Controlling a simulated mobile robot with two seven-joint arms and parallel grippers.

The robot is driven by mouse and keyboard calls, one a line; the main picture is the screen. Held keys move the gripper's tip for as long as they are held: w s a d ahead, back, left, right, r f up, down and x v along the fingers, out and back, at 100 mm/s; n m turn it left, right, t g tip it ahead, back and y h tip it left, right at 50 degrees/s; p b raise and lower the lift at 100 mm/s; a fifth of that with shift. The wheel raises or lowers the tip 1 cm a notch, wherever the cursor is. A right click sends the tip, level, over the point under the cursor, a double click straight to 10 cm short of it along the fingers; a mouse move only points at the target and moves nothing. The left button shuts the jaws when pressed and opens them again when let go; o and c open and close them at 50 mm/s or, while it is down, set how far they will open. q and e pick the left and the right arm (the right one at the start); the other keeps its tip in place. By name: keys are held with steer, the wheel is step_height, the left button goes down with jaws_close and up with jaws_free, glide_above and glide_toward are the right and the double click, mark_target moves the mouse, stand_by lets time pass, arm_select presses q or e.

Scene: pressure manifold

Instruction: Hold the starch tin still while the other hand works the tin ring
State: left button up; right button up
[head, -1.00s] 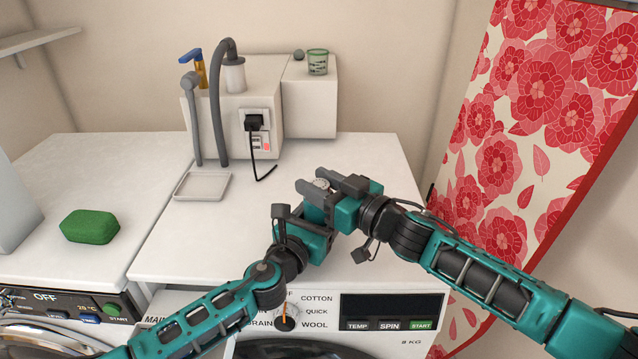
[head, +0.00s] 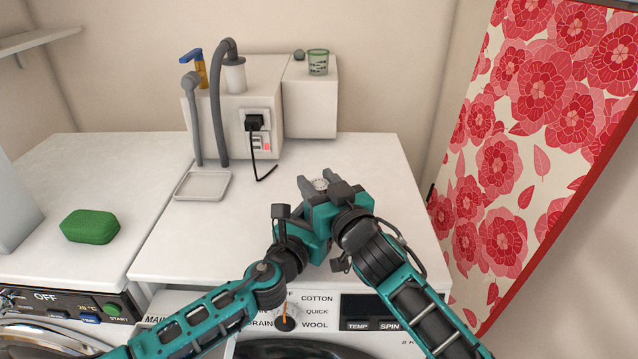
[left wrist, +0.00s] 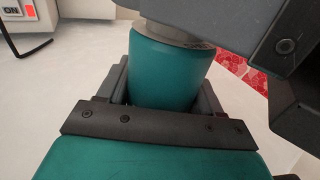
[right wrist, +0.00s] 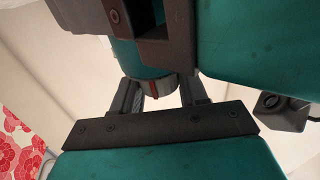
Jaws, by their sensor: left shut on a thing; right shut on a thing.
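The starch tin shows as a teal cylinder in the left wrist view (left wrist: 168,72), upright between the fingers of my left gripper (left wrist: 164,85), which is shut on its body. The tin ring (right wrist: 150,88) is a grey band with a red mark at the end of the tin in the right wrist view. My right gripper (right wrist: 160,98) is shut on this ring. In the head view the pale ring top (head: 320,184) shows between the right gripper's fingers; the tin body and the left fingertips are hidden below the right gripper.
The white worktop (head: 390,240) is clear around the grippers. Behind are a shallow tray (head: 203,186), a white unit with hoses (head: 235,110) and a green cup (head: 318,62). A green sponge-like block (head: 90,226) lies left. A floral panel (head: 530,150) stands at right.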

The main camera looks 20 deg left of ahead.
steer(key=shift+r, duration=0.1)
steer(key=o, duration=1)
steer(key=shift+s+d, duration=0.1)
steer(key=v, duration=1.2)
